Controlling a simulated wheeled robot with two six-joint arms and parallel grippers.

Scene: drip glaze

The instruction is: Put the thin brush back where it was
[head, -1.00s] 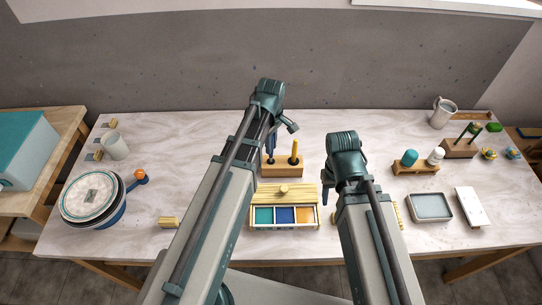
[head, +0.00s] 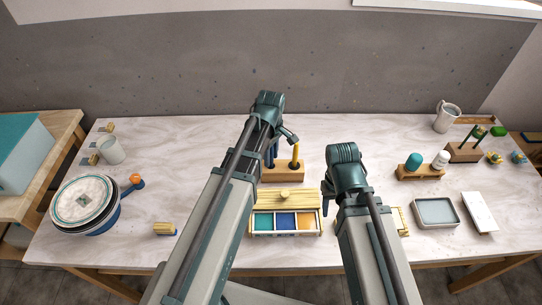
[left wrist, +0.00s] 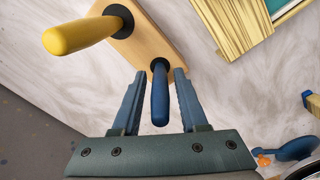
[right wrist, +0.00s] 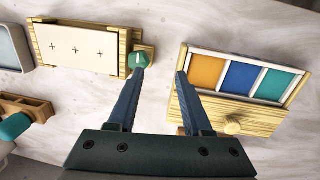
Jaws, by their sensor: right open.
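A wooden stand (head: 283,173) sits behind the paint box and holds two upright handled tools. One has a blue handle (left wrist: 160,97), the other a yellow handle (left wrist: 82,36); both also show standing in dark-ringed holes. Their lower ends are hidden, so I cannot tell which is the thin brush. My left gripper (left wrist: 159,74) is open, its fingers on either side of the blue handle with a visible gap. My right gripper (right wrist: 161,74) is open and empty, above the table between the paint box (right wrist: 235,78) and a green-knobbed box (right wrist: 82,48) with crosses.
A grey tray (head: 436,212) and a white tile (head: 479,212) lie at right. A wooden bottle rack (head: 418,172), another tool stand (head: 464,152) and a jug (head: 447,117) stand behind them. Stacked plates (head: 84,200) and a cup (head: 110,149) are at left.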

